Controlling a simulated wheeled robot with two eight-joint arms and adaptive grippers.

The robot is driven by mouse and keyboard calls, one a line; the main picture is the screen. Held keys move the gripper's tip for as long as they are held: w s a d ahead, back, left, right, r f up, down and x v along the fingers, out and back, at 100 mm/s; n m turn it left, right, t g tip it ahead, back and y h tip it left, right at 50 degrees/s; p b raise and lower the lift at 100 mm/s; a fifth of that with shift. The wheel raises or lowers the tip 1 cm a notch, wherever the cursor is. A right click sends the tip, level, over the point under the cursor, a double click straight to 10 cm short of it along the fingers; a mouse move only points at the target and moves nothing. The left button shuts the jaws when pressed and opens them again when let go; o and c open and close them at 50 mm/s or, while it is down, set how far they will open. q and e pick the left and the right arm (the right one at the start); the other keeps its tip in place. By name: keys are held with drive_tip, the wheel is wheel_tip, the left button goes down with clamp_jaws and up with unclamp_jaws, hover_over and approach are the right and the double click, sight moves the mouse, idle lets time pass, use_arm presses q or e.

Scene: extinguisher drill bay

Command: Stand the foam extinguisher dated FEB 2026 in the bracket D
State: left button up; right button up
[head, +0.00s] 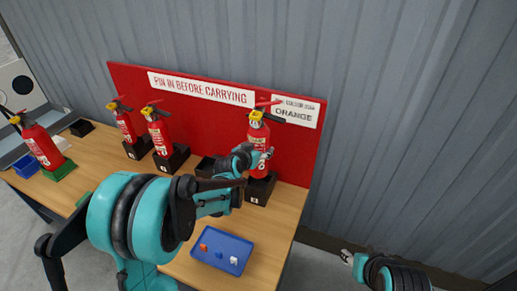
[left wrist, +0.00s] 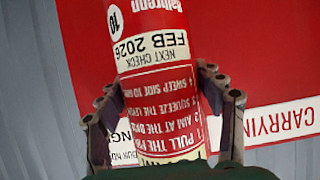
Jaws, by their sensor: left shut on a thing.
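My left gripper (head: 264,157) is shut on a red extinguisher (head: 258,135) at the right end of the bench. In the left wrist view its fingers (left wrist: 165,105) are on both sides of the extinguisher (left wrist: 150,75), whose label reads NEXT CHECK FEB 2026. A cream band with partly hidden letters shows below the instructions. The extinguisher is upright at a dark bracket (head: 257,196) with a white letter plate too small to read; I cannot tell whether its base is fully seated. My right gripper (head: 347,256) is off the bench at lower right, too small to judge.
Two more extinguishers (head: 124,122) (head: 159,133) stand in dark brackets to the left. An apparently empty bracket (head: 205,166) is beside the held one. Another extinguisher (head: 42,144) is on a green base. A blue tray (head: 240,268) holds small pieces. A red signboard (head: 200,120) stands behind.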

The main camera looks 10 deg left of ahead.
use_arm(q)
drive_tip(key=shift+f+b, duration=1.35)
drive_tip(key=shift+f, duration=0.6)
drive_tip(key=shift+r, duration=0.1)
drive_tip(key=shift+f+b, duration=2.45)
drive_tip(key=shift+f, duration=0.25)
idle(1.3)
idle(0.4)
drive_tip(key=o, duration=1.9)
drive_tip(key=shift+s+r, duration=0.1)
drive_tip(key=shift+s, duration=0.05)
drive_tip(key=shift+f, duration=0.2)
